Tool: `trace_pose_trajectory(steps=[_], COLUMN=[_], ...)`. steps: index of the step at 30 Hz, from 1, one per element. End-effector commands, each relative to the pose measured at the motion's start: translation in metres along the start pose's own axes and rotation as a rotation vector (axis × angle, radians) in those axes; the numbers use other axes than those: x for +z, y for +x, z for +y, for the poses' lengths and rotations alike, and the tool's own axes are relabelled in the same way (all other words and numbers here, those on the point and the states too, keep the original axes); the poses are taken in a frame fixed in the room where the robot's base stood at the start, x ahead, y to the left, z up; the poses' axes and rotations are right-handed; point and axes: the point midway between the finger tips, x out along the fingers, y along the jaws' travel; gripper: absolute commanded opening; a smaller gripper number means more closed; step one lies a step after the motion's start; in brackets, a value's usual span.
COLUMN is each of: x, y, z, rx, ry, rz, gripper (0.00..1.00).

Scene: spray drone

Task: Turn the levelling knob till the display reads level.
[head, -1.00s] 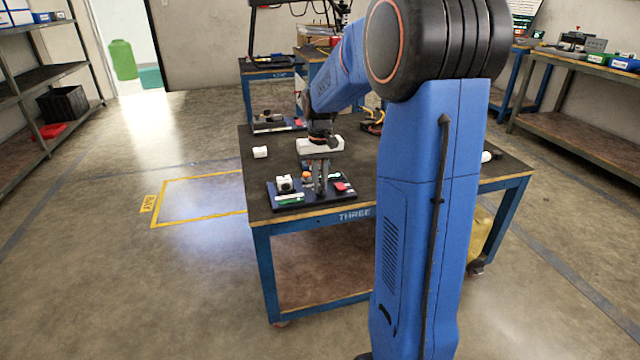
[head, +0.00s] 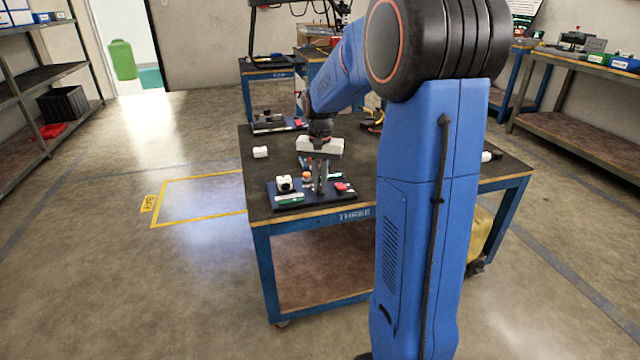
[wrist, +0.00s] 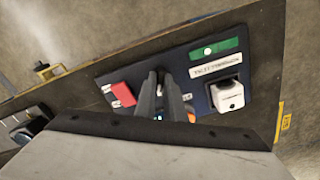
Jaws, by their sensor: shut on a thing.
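My gripper (head: 319,190) points down at the dark blue panel (head: 330,203) on the near edge of the table. In the wrist view its fingers (wrist: 164,78) are closed around a small dark part, seemingly the levelling knob, which they mostly hide. A green strip with a white dot (wrist: 220,49), perhaps the level display, lies on the panel; the dot sits left of the strip's middle in the wrist view. A small lit blue spot shows partly hidden below the fingers. I cannot read any text on the display.
The panel also carries a white block with a dark face (head: 284,183), a red block (head: 341,187) and an orange part (head: 307,177). A loose white block (head: 260,152) and another panel (head: 275,125) stand farther back. Bare tabletop lies left of the panel.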

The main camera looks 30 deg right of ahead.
Motion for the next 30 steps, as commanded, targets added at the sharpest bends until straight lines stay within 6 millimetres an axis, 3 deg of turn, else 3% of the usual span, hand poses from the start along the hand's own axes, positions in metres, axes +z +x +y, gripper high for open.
trace_pose_trajectory(steps=[12,13,15,25,30], x=[0.000,0.000,0.000,0.000,-0.001], y=[0.000,0.000,0.000,-0.002,-0.019], z=[0.000,0.000,0.000,0.000,0.000], rx=[0.000,0.000,0.000,0.000,-0.001], ry=[0.008,0.008,0.008,0.007,0.007], rz=[-0.001,-0.001,-0.001,0.000,0.002], gripper=[0.00,0.16,0.28,0.28,0.28])
